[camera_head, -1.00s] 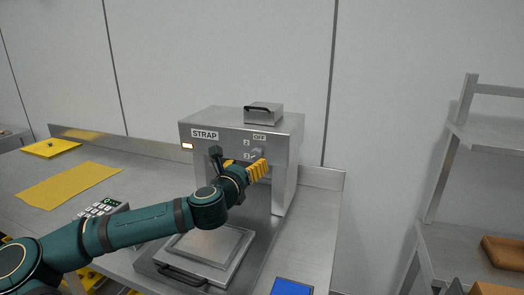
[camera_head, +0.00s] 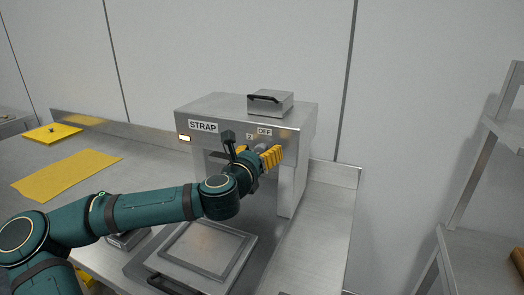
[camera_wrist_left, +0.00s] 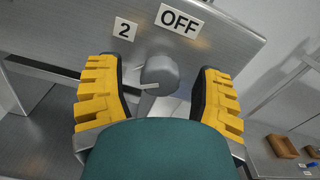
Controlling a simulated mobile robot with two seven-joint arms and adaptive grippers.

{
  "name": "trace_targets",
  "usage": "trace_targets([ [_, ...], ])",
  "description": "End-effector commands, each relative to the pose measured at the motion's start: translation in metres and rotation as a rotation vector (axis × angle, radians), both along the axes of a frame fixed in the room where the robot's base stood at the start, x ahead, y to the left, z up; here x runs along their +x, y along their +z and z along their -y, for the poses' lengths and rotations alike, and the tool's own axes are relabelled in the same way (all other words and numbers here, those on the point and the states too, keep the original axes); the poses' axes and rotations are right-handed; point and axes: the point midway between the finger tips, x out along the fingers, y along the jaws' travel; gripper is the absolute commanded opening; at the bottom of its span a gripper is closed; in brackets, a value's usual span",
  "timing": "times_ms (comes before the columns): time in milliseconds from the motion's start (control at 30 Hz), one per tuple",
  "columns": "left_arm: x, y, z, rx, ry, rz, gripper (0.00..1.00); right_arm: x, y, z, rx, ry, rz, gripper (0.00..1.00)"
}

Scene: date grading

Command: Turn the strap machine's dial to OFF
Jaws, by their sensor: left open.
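The strap machine (camera_head: 225,108) is a steel box with a STRAP label and a lit lamp on its front. Its grey dial (camera_wrist_left: 160,74) shows in the left wrist view below the OFF label (camera_wrist_left: 180,22), with the 2 label (camera_wrist_left: 125,29) to its upper left. The dial's pale pointer mark points left, not at OFF. My left gripper (camera_wrist_left: 158,82) is open, with one yellow finger on each side of the dial and visible gaps. In the head view the left gripper (camera_head: 268,158) largely hides the dial. My right gripper is not in view.
A lidded box with a black handle (camera_head: 270,103) sits on top of the machine. A framed plate (camera_head: 208,247) with a handle lies below its front. A yellow mat (camera_head: 66,174) and yellow tray (camera_head: 52,133) lie at left. A shelf rack (camera_head: 470,200) stands at right.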

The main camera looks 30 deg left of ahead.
Motion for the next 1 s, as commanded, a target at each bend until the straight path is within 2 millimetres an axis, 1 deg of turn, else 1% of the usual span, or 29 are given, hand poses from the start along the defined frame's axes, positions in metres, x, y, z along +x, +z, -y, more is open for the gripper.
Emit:
trace_targets([
  [133,0.0,0.0,0.0,0.0,0.0,0.0,0.67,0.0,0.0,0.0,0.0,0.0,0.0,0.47],
  [167,0.0,0.0,0.0,0.0,0.0,0.0,0.61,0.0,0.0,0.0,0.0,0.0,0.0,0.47],
  [200,0.0,0.0,0.0,0.0,0.0,0.0,0.47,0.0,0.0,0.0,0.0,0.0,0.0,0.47],
  [267,0.0,0.0,0.0,0.0,0.0,0.0,0.26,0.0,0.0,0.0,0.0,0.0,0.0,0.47],
  [300,0.0,0.0,0.0,0.0,0.0,0.0,0.12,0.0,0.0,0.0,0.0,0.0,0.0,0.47],
  [333,0.0,0.0,0.0,0.0,0.0,0.0,0.02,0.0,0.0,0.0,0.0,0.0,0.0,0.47],
  [367,0.0,0.0,0.0,0.0,0.0,0.0,0.0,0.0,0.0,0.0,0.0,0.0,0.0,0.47],
  [667,0.0,0.001,0.0,0.028,0.0,-0.002,0.0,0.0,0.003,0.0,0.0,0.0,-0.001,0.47],
  [867,0.0,0.002,0.0,0.121,0.001,-0.008,0.0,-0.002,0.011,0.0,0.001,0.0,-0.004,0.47],
  [1000,0.0,0.003,0.0,0.229,0.001,-0.014,0.0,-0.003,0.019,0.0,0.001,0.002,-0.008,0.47],
])
